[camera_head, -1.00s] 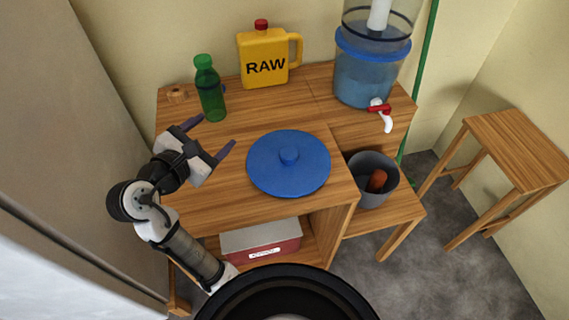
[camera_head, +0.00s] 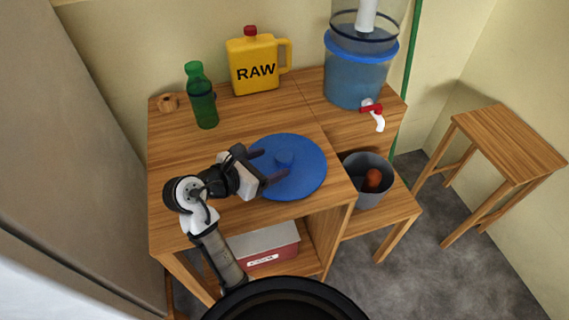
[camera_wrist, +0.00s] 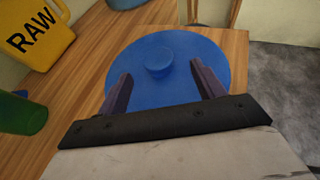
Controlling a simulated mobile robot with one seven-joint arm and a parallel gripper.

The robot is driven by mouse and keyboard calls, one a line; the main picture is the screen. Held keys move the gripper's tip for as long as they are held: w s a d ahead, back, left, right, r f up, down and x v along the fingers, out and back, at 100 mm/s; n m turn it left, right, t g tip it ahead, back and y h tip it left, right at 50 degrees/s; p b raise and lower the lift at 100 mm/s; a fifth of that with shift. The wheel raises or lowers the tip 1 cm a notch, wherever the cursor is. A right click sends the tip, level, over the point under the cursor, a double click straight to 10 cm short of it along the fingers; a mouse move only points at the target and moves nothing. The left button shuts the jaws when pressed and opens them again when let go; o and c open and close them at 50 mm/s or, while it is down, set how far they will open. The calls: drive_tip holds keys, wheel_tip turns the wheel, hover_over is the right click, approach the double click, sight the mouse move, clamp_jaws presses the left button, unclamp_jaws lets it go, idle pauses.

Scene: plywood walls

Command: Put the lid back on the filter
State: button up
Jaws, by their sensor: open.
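The blue round lid (camera_head: 307,178) lies flat on the wooden table, with a small knob (camera_head: 285,157) at its centre. My gripper (camera_head: 267,163) is over the left part of the lid, its two fingers pointing at the knob. In the wrist view the open fingers (camera_wrist: 160,84) stand on either side of the line to the knob (camera_wrist: 159,62), which is just beyond the fingertips and not between them. The filter (camera_head: 358,75) is a clear blue tank with a red and white tap at the table's back right; its top is cut off by the picture.
A green bottle (camera_head: 202,97) and a yellow RAW jug (camera_head: 256,64) stand at the back of the table (camera_head: 174,150). A grey bucket (camera_head: 367,190) stands on a lower shelf at right. A stool (camera_head: 508,145) stands farther right.

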sight(279, 159)
drive_tip(key=x, duration=0.4)
drive_tip(key=shift+w+d+f, duration=0.15)
drive_tip(key=shift+w+f, duration=0.15)
drive_tip(key=c, duration=1.1)
